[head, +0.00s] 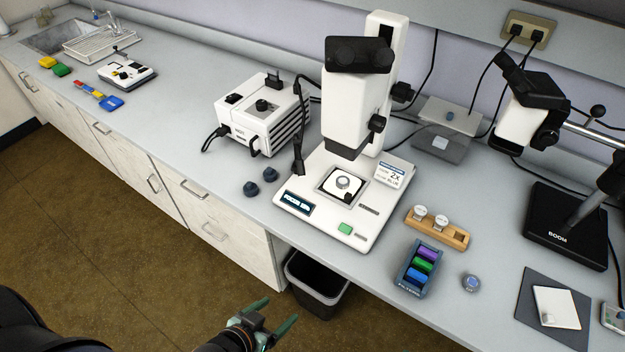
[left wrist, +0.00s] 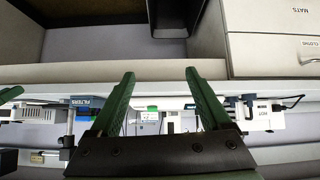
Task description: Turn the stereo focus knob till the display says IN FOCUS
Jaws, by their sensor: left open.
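A white microscope (head: 345,95) with a black eyepiece head stands mid-counter. Black knobs show on its right side, one on the body (head: 377,123) and one by the column (head: 402,93); I cannot tell which is the stereo focus knob. The dark display (head: 297,203) on its base begins with FOCUS; the rest is too small to read. My left gripper (head: 278,318) is open and empty, low in front of the counter, well apart from the knobs. Its spread green fingers (left wrist: 158,84) fill the left wrist view. A green fingertip at that view's left edge seems to be my right gripper (left wrist: 10,94).
A lamp box (head: 262,118) stands left of the microscope, with two dark knobs (head: 260,181) on the counter. A filter rack (head: 418,268) and wooden holder (head: 437,227) lie right. A boom microscope (head: 530,105) stands far right. A bin (head: 318,285) stands below the counter edge.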

